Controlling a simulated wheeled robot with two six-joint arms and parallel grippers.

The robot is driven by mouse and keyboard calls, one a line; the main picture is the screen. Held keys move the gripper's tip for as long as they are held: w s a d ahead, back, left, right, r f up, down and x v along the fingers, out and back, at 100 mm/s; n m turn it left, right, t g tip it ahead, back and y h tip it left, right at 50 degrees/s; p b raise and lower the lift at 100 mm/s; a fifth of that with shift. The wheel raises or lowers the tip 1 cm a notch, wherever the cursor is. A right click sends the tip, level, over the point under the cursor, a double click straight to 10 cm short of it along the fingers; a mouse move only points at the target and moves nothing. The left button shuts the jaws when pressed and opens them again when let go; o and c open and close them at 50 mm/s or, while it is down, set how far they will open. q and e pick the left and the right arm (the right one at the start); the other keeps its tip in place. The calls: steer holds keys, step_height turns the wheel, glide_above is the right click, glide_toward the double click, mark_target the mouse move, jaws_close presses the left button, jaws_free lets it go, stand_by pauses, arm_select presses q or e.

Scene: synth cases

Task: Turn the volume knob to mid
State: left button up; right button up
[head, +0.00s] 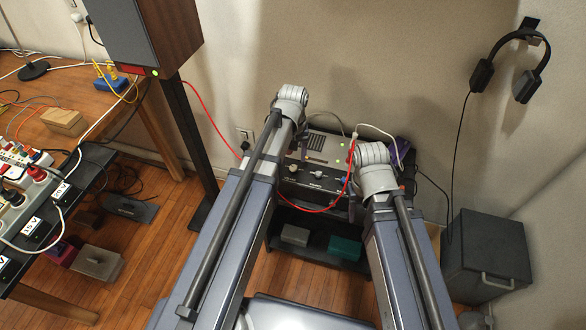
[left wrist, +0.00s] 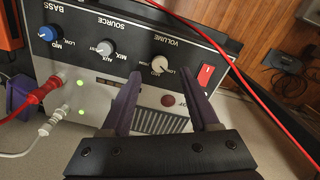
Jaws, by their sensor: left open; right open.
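The amplifier (head: 318,178) stands on a shelf unit against the wall, its knobs facing me. The left wrist view shows its panel upside down. The pale volume knob (left wrist: 161,65) has labels LOW and MID by it; I cannot clearly tell where its pointer stands. In the head view the volume knob (head: 292,168) is the leftmost of the row. My left gripper (left wrist: 163,84) is open, its fingertips to either side of the volume knob's line and apart from it, with nothing held. My right gripper (head: 353,207) is at the amplifier's right front, partly hidden by its arm.
A source knob (left wrist: 105,48), a blue bass knob (left wrist: 47,34) and a red switch (left wrist: 206,75) share the panel. Red and white cables (left wrist: 44,92) plug in beside. A red cable (head: 318,209) hangs across the front. A speaker (head: 146,35) stands left, a dark bin (head: 487,255) right.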

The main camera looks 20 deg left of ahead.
mark_target(293, 167)
arm_select(q)
step_height(293, 167, down, 4)
steer(key=b, duration=0.3)
steer(key=shift+f, duration=0.2)
jaws_close()
stand_by(0.3)
